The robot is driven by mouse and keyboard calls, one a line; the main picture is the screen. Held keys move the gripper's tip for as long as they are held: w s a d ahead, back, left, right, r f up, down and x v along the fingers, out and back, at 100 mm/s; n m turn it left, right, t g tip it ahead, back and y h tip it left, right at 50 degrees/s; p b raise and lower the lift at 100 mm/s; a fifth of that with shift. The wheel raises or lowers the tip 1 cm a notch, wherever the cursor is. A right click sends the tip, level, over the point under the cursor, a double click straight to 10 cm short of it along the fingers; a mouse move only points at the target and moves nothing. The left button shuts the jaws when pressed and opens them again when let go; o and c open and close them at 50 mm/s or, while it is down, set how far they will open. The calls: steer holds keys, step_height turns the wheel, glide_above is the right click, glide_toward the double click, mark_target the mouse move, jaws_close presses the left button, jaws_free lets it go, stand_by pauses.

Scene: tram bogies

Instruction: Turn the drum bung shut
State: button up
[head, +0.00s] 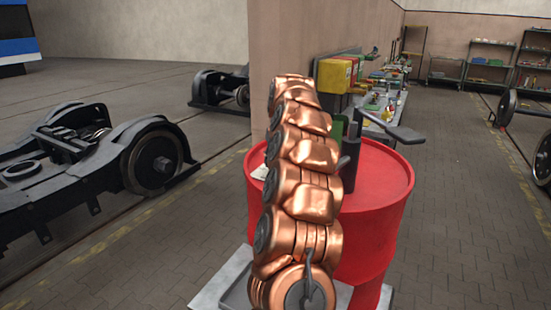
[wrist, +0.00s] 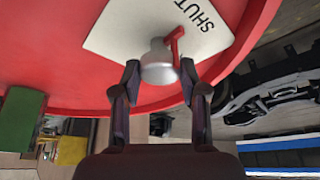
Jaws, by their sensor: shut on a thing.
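The red drum (head: 380,190) stands upright behind my copper arm in the head view. Its red top (wrist: 60,40) fills much of the wrist view. The drum bung (wrist: 157,62) is a grey round cap with a red pointer (wrist: 175,45) on it. It sits on a white plate (wrist: 110,35) marked SHUT, with the lettering to the right of the pointer. My gripper (wrist: 160,76) has one finger on each side of the bung and is shut on it. In the head view my arm hides the bung and gripper; only a sliver of the plate (head: 260,172) shows.
A workbench (head: 385,118) with tools stands behind. Bogies (head: 95,160) lie at left, a wheelset (head: 508,108) at right. Paved floor right of the drum is clear.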

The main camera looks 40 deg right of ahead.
steer(key=shift+f, duration=0.1)
steer(key=o, duration=1.1)
steer(key=v, duration=1.2)
